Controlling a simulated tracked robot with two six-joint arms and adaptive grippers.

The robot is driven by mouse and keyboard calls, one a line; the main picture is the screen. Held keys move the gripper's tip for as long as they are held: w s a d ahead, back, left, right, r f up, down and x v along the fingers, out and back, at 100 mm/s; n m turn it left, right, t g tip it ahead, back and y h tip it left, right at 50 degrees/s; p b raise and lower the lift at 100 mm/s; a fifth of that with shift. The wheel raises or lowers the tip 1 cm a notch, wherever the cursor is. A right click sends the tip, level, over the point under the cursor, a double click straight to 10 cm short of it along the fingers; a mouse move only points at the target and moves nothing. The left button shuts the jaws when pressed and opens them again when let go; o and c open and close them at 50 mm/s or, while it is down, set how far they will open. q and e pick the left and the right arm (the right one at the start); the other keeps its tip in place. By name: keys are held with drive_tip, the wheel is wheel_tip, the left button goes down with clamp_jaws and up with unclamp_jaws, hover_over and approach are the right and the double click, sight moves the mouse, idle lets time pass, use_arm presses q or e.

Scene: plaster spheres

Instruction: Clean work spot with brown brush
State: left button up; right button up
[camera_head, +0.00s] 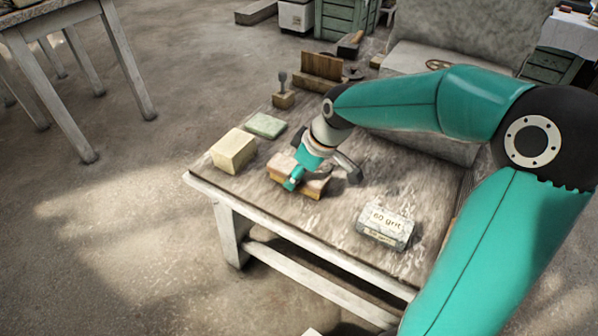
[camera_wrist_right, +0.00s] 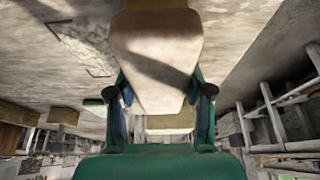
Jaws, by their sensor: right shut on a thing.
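The brown brush (camera_head: 316,187) is a wooden block at the near left part of the worn wooden table (camera_head: 345,225). My right gripper (camera_head: 303,177) comes down over it and is shut on it. In the right wrist view the brush's pale wooden body (camera_wrist_right: 157,55) sits between the two fingers (camera_wrist_right: 158,95). Its underside is hidden, so I cannot tell whether it touches the tabletop. The tabletop has pale, streaky patches near the brush; I cannot tell which one is the work spot. My left gripper is not in view.
A cream block (camera_head: 234,151) and a green pad (camera_head: 265,125) lie left of the brush. A grey "60 grit" block (camera_head: 385,227) lies to the right. A small stamp-like tool (camera_head: 283,96) and a wooden rack (camera_head: 320,69) stand behind. Bare tabletop lies between brush and grit block.

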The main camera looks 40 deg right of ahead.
drive_tip(key=shift+s+d, duration=0.15)
drive_tip(key=shift+s, duration=0.4)
drive_tip(key=shift+s+d+b, duration=0.15)
drive_tip(key=shift+s+b, duration=0.15)
drive_tip(key=shift+s, duration=0.2)
drive_tip(key=shift+w+a+p, duration=0.3)
drive_tip(key=shift+w+p, duration=0.05)
drive_tip(key=shift+w, duration=0.55)
drive_tip(key=shift+w+a, duration=0.2)
drive_tip(key=shift+w, duration=0.45)
drive_tip(key=shift+w+a, duration=0.15)
drive_tip(key=shift+w, duration=0.45)
